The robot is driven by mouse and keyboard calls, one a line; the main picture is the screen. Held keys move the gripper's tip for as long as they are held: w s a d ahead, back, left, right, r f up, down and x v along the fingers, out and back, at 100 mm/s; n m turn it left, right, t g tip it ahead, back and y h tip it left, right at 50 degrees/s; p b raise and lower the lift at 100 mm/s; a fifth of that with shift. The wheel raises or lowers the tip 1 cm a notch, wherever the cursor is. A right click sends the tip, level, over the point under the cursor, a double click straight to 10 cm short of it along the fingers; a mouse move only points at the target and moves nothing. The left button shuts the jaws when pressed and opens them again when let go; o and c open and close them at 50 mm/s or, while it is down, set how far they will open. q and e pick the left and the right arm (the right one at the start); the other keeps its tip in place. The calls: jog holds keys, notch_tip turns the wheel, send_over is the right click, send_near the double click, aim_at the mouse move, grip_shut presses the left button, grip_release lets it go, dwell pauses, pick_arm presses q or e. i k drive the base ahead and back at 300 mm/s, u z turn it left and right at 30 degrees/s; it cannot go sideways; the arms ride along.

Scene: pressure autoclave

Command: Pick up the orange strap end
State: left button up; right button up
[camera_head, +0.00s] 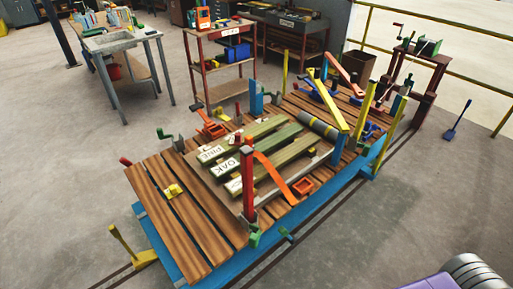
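An orange strap (273,174) hangs in a curve from near the top of a red post (247,185) at the near side of the slatted cart (168,220). Its lower end (291,198) lies on or just above the cart deck, close to an orange ratchet-like block (302,187); I cannot tell whether they touch. A second orange-red bar or strap (342,68) slants at the cart's far end. Neither of my grippers shows in the head view.
Labelled green-topped beams (260,143) lie on the cart. Yellow posts (387,140) stand along its right side. A yellow lever (130,245) stands at its front left corner. A red shelf stand (225,65) is behind.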

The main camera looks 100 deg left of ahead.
aim_at(248, 139)
jog(key=u, duration=1.55)
jog(key=i, duration=1.45)
jog(key=u, duration=3.4)
